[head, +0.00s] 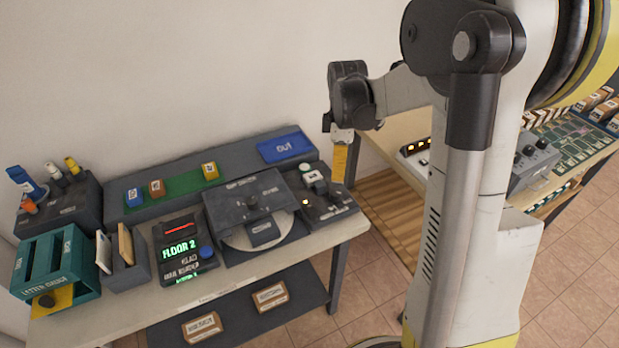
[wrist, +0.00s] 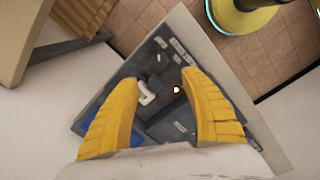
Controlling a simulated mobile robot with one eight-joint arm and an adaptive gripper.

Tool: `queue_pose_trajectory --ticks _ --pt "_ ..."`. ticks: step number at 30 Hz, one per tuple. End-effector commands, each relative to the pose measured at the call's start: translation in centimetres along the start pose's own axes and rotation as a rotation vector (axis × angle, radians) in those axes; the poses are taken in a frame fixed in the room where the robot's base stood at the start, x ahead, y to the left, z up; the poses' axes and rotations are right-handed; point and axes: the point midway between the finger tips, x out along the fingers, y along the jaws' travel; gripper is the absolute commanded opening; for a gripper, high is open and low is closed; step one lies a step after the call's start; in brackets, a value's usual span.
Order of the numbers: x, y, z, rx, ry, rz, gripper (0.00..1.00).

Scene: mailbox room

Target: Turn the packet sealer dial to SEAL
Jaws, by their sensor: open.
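The packet sealer (head: 334,210) appears to be the dark device at the right end of the bench. It carries a small dark knob (head: 320,187), a pale block and a lit amber lamp (head: 305,201). I cannot read the dial's setting. In the wrist view the device (wrist: 165,125) lies below my fingers, with the dark knob (wrist: 155,82), the pale handle-like part (wrist: 146,95) and the lamp (wrist: 177,90) between them. My gripper (head: 339,176), with yellow fingers, is open and empty above the device's right back side; it also shows in the wrist view (wrist: 158,76).
Left of the sealer stand a dark machine with a round plate (head: 250,235), a green-lit "FLOOR 2" display unit (head: 182,250) and a teal rack (head: 45,265). A blue OUT tray (head: 285,147) is behind. A second bench (head: 400,135) stands right.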

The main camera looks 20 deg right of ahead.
Motion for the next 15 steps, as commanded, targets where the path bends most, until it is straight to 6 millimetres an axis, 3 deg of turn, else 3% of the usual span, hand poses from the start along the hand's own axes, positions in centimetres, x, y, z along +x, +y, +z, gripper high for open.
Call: queue_pose_trajectory --ticks 8,15 --pt "3.2 0.6 0.4 -0.040 -0.005 -0.021 0.54" --pt "8.1 0.5 0.4 -0.038 -0.005 -0.019 0.54"
